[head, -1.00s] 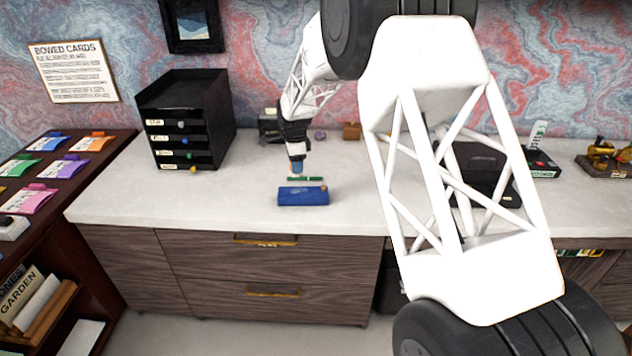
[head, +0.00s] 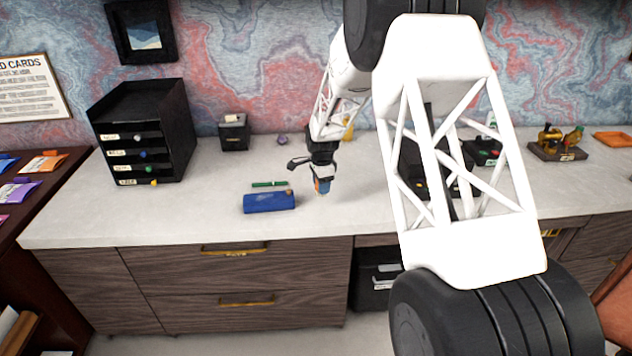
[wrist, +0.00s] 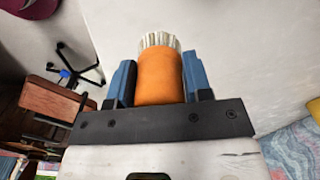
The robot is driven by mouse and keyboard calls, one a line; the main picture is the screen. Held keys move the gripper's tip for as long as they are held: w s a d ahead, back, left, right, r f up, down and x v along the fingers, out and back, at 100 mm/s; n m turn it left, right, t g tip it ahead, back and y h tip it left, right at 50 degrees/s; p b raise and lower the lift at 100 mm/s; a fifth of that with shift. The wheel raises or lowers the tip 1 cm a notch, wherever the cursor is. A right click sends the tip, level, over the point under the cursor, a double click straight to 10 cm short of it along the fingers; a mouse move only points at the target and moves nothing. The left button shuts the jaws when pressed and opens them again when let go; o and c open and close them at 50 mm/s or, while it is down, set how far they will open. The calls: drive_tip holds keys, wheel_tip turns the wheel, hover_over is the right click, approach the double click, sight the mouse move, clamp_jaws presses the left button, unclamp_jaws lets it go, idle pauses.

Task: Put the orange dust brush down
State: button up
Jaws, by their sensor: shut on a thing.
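The orange dust brush (wrist: 160,76) is between the two blue fingers of my gripper (wrist: 160,82) in the wrist view, with its pale bristles (wrist: 159,40) sticking out past the fingertips. In the head view my gripper (head: 322,187) points down low over the pale desktop (head: 360,215), right of a blue case. A little orange of the brush (head: 317,183) shows between the fingers there. I cannot tell whether the brush touches the desktop.
The blue case (head: 268,203) and a green pen (head: 269,184) lie just left of my gripper. A black drawer unit (head: 146,130) stands at the left. Brass figures (head: 560,140) and an orange tray (head: 612,139) are at the far right. The desktop in front is clear.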

drive_tip(key=shift+s+d+f, duration=0.1)
drive_tip(key=shift+d+f, duration=0.05)
drive_tip(key=shift+d, duration=0.35)
drive_tip(key=shift+w+a+f, duration=0.25)
drive_tip(key=shift+w, duration=2.4)
drive_tip(key=shift+w+a+f, duration=0.2)
drive_tip(key=shift+w+f, duration=0.05)
drive_tip(key=shift+w, duration=2.45)
drive_tip(key=shift+w+a+f, duration=0.25)
drive_tip(key=shift+w, duration=2.4)
drive_tip(key=shift+f, duration=1.75)
drive_tip(key=shift+f, duration=0.15)
drive_tip(key=o, duration=0.8)
drive_tip(key=shift+o, duration=0.2)
